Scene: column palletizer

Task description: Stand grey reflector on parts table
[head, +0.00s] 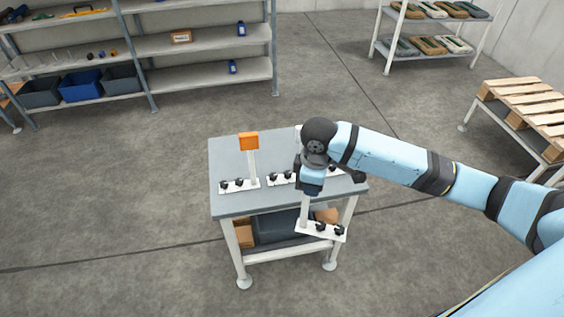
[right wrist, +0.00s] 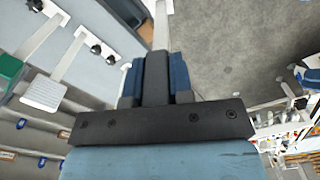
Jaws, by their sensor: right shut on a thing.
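My right gripper (head: 310,188) is shut on the post of the grey reflector, whose white base (head: 322,231) with black knobs hangs below it. I hold it upright in front of the parts table (head: 232,207), with the base lower than the tabletop. The reflector's head is hidden by the gripper. In the right wrist view, the gripper (right wrist: 157,72) is closed around the pale post (right wrist: 162,25). My left gripper is not in view.
An orange reflector (head: 249,142) stands on the table's left side. More white bases (head: 280,180) stand beside it, partly behind my arm. The wrist view shows a green plate (right wrist: 10,72) and a white plate (right wrist: 42,93). Boxes (head: 244,235) lie on the lower shelf.

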